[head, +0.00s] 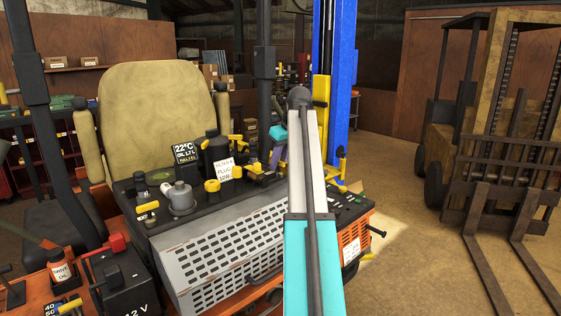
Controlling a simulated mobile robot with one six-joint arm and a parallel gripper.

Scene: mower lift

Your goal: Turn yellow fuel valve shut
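Several yellow parts sit on the mower's dark top deck, and I cannot tell for sure which is the fuel valve. A yellow handle (148,206) lies at the left of the deck. A round yellow cap (212,186) is in the middle. Another yellow handle (255,169) is on the right side, close to my gripper (266,160). My gripper is a small teal and purple shape just left of my raised arm, low over the right part of the deck. Its fingertips are too small and crowded to read, and I cannot tell whether it touches anything.
A tan seat (157,115) stands behind the deck, with black posts on both sides. A perforated grey cover (225,255) is in front. A black battery (124,280) is at lower left. A blue lift column (342,70) rises behind. A forklift (490,130) stands right, with open floor between.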

